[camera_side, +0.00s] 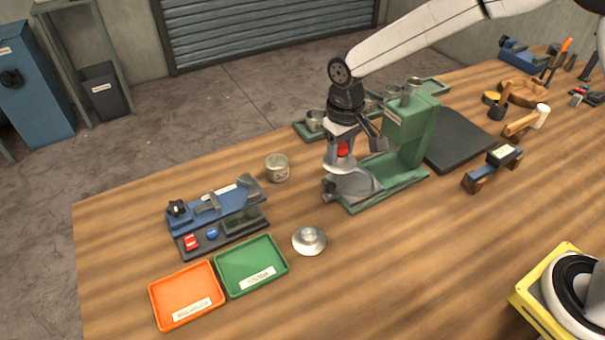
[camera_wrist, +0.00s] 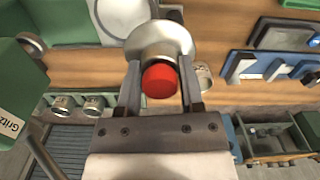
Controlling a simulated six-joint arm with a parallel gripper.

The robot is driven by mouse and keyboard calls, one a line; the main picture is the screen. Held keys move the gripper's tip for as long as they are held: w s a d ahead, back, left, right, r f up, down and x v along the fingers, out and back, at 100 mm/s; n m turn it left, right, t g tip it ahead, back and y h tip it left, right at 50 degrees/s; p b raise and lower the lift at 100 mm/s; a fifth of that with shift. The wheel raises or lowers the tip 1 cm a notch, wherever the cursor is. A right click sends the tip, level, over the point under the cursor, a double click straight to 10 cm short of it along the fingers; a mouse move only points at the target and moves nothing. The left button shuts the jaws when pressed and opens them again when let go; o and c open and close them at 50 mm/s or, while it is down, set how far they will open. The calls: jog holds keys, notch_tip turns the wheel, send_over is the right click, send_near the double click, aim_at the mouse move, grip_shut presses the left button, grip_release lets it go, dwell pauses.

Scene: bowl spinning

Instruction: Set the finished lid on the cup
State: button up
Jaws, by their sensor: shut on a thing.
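My gripper (camera_side: 343,150) is shut on the red knob of a silver lid (camera_side: 340,167), with the lid's round disc facing down. In the wrist view the red knob (camera_wrist: 159,80) sits between both fingers, with the lid's shiny disc (camera_wrist: 160,40) beyond it. The lid is over the front end of the green machine (camera_side: 408,130), close above its grey rounded part (camera_side: 355,186); I cannot tell whether they touch. A pale grey cup (camera_side: 277,168) stands upright on the table, left of my gripper. It also shows partly in the wrist view (camera_wrist: 204,76).
A silver flanged piece (camera_side: 309,240) lies on the table in front. Green (camera_side: 250,264) and orange (camera_side: 186,294) trays are at front left, with a blue fixture (camera_side: 214,205) behind. Several metal cups stand on a green tray (camera_side: 302,131) behind the machine. Wood is bare around the cup.

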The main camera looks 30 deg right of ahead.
jog(key=w+a+r+n, duration=0.1)
jog(key=w+a+n, duration=0.1)
jog(key=w+a, duration=0.2)
jog(key=w+a+r+n, duration=0.2)
jog(key=w+a, duration=0.2)
jog(key=w, duration=0.5)
jog(key=shift+a+r+n, duration=0.2)
jog(key=shift+r+n, duration=0.05)
jog(key=shift+n, duration=0.05)
jog(key=shift+f, duration=0.15)
jog(key=shift+s+f, duration=0.1)
jog(key=shift+f, duration=3.25)
jog(key=shift+f, duration=1.45)
jog(key=o, duration=1)
jog(key=shift+r, duration=0.2)
